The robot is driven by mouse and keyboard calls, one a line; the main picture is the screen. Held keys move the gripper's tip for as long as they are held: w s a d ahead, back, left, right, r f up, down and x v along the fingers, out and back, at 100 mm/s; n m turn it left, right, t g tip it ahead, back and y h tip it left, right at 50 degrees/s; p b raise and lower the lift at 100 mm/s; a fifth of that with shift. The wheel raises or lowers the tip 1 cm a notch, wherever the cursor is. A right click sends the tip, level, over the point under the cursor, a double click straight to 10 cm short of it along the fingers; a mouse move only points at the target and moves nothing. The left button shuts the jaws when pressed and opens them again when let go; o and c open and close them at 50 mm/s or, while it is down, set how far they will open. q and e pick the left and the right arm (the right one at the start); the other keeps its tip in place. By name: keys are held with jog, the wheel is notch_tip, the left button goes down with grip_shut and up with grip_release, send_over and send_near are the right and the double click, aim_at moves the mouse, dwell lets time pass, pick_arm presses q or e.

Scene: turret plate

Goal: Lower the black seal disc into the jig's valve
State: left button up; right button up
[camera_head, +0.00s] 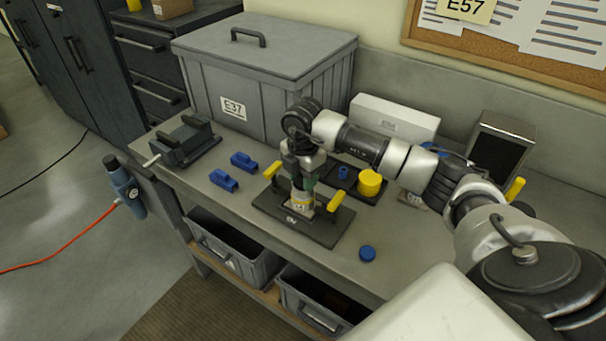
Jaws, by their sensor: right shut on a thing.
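The valve (298,208), a pale metal body with a yellowish band, stands at the jig's middle. My right gripper (299,192) points down directly over the valve, between the handles, and is shut. The black seal disc is too small and covered to make out; it appears to be between the right fingers. Whether it touches the valve I cannot tell. My left gripper is not in view.
Two blue blocks (223,180) and a dark vise (186,144) lie left of the jig. A blue cap (367,253) lies in front right. A yellow cylinder (369,182) sits on a dark tray behind. A large grey bin (265,80) stands at the back.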

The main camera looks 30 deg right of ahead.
dwell(0.4)
jog(key=o, duration=1)
notch_tip(320, 180, up, 11)
jog(key=b, duration=0.3)
jog(key=shift+f, duration=0.1)
